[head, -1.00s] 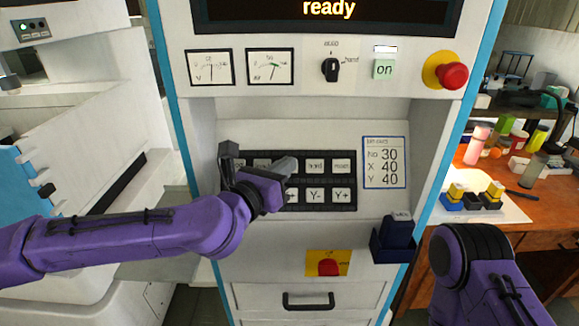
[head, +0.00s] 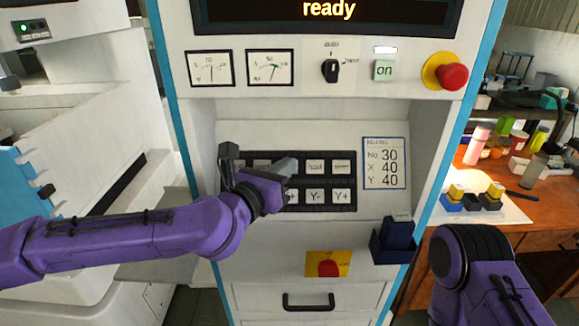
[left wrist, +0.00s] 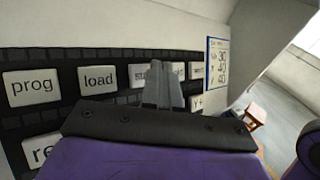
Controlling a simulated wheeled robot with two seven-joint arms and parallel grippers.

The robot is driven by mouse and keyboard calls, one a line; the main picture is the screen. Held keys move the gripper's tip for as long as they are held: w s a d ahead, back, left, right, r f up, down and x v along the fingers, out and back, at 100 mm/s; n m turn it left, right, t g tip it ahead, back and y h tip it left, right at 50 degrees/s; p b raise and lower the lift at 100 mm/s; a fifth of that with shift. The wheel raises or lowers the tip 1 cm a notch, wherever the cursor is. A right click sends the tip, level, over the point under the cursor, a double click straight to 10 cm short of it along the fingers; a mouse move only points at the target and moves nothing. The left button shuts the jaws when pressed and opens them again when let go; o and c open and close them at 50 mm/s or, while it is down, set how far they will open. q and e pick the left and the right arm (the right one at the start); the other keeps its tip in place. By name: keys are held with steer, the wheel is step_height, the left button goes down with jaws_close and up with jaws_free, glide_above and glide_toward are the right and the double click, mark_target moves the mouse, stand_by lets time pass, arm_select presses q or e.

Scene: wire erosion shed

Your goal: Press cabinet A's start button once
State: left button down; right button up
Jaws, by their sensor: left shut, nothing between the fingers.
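The cabinet's key panel (head: 330,207) has two rows of pale keys on a black plate. In the left wrist view the top row reads "prog" (left wrist: 30,88), "load" (left wrist: 98,80), then a key starting "st" (left wrist: 139,76), which looks like the start button. My left gripper (head: 290,166) is shut and empty. Its fingertips, also in the left wrist view (left wrist: 163,72), are in front of the panel and partly hide the start button and the key to its right. I cannot tell whether they touch. My right gripper is out of view; only my right arm shows.
The display (head: 330,12) reads "ready". Below it are two meters, a selector knob (head: 331,70), a green "on" button (head: 384,69) and a red emergency stop (head: 453,77). A dark blue holder (head: 392,247) sticks out below the panel. A cluttered bench (head: 480,180) stands at right.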

arm_select(q)
steer(key=shift+f, duration=0.1)
stand_by(0.6)
steer(key=shift+w+f+b, duration=0.1)
steer(key=shift+w+b, duration=0.05)
steer(key=shift+b, duration=0.15)
steer(key=shift+w, duration=0.25)
steer(key=shift+w+f+b, duration=0.25)
steer(key=shift+f+b, duration=0.05)
steer(key=shift+b, duration=0.15)
steer(key=shift+s+r, duration=0.1)
stand_by(0.4)
steer(key=shift+s+r, duration=0.45)
steer(key=shift+s, duration=0.1)
steer(key=shift+s+r+p, duration=0.25)
steer(key=shift+p, duration=0.05)
steer(key=shift+s+r+p, duration=0.25)
steer(key=shift+s+r, duration=0.35)
steer(key=shift+s, duration=0.3)
steer(key=shift+s+r+p, duration=0.2)
steer(key=shift+s+r, duration=0.4)
steer(key=shift+s, duration=0.3)
